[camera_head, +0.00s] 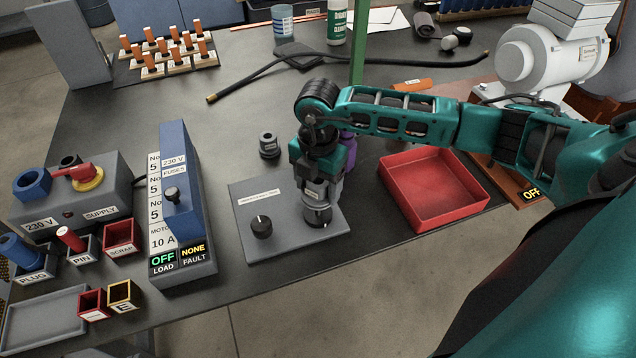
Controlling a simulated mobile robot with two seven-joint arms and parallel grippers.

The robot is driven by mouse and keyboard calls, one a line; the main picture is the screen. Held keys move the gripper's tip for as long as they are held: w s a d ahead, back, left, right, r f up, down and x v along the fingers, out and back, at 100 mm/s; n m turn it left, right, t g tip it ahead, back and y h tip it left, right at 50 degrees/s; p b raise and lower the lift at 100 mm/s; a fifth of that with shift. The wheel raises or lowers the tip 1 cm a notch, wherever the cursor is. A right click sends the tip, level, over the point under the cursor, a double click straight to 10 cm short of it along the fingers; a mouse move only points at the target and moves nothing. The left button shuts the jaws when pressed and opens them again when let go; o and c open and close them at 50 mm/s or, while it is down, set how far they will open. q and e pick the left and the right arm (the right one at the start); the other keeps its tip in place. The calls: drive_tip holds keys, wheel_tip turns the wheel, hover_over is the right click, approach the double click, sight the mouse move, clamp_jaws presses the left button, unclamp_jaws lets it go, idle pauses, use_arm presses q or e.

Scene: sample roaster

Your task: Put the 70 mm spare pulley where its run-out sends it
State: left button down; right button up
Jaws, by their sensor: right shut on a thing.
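My right gripper (318,190) points down over the right part of a grey plate (280,248) and is shut on a grey round part (317,216). The gripper hides much of this part, and I cannot tell whether it is a pulley or whether it touches the plate. The plate has a label I cannot read and a black knob (261,227) at its front left. A small stepped grey pulley-like part (268,145) with an unreadable label stands on the table behind the plate. I cannot read a 70 mm mark anywhere. My left gripper is not in view.
An empty red tray (434,190) lies right of the plate. A purple thing (349,148) is partly hidden behind my right gripper. A fuse box (180,190) and a small red SCRAP box (121,236) stand to the left. A black cable (400,62) crosses the back.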

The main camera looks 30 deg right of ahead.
drive_tip(key=shift+r, duration=0.55)
drive_tip(key=shift+r+p, duration=0.5)
drive_tip(key=shift+p, duration=0.2)
drive_tip(key=shift+c, duration=0.5)
drive_tip(key=shift+d, duration=0.1)
